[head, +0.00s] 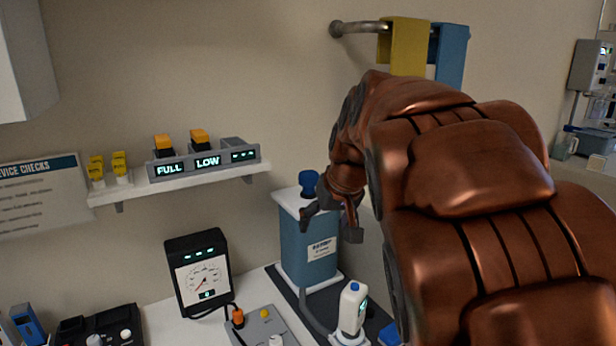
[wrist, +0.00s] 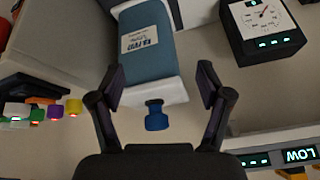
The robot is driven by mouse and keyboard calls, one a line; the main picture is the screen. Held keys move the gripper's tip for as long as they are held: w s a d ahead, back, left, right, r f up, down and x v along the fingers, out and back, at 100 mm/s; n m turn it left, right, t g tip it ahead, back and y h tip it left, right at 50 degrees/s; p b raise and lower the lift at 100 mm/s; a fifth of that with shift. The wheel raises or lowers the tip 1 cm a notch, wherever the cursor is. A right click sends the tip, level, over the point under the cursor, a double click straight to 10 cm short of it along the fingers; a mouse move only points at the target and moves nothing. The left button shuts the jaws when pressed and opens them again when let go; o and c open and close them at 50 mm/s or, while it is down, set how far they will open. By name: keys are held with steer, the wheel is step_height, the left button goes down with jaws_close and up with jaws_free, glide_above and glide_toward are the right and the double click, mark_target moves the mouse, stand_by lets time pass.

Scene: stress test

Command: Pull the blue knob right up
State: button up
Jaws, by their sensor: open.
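The blue knob (head: 309,183) stands on the white top of a blue box-shaped device (head: 308,246) with a white label. In the wrist view the picture is turned over, and the blue knob (wrist: 156,116) shows between my open fingers, past the white top plate (wrist: 152,95) of the device. My gripper (head: 332,226) is open and empty, just right of the knob in the head view. In the wrist view my gripper (wrist: 160,85) has one finger on each side of the knob, with clear gaps. I see no contact with the knob.
A wall shelf (head: 180,184) with lit FULL and LOW displays is up left. A gauge (head: 199,275) stands left of the device. A white bottle-like unit (head: 352,308) stands in front of it. A rail with yellow and blue cloths (head: 404,46) is above.

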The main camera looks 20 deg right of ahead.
mark_target(309, 173)
steer(key=w+d+r+n+t, duration=0.25)
steer(key=w+r, duration=0.55)
steer(key=w, duration=0.4)
steer(key=shift+m+t, duration=0.45)
steer(key=shift+w+d+r+p+x, duration=0.1)
steer(key=shift+p+x, duration=0.05)
steer(key=shift+x, duration=1.15)
steer(key=shift+w+d+r+p+x, duration=0.1)
steer(key=shift+p+x, duration=0.05)
steer(key=shift+x, duration=1.1)
steer(key=shift+w+d+r+p+x, duration=0.1)
steer(key=shift+p+x, duration=0.05)
steer(key=shift+x, duration=1.15)
steer(key=shift+c, duration=0.2)
jaws_close()
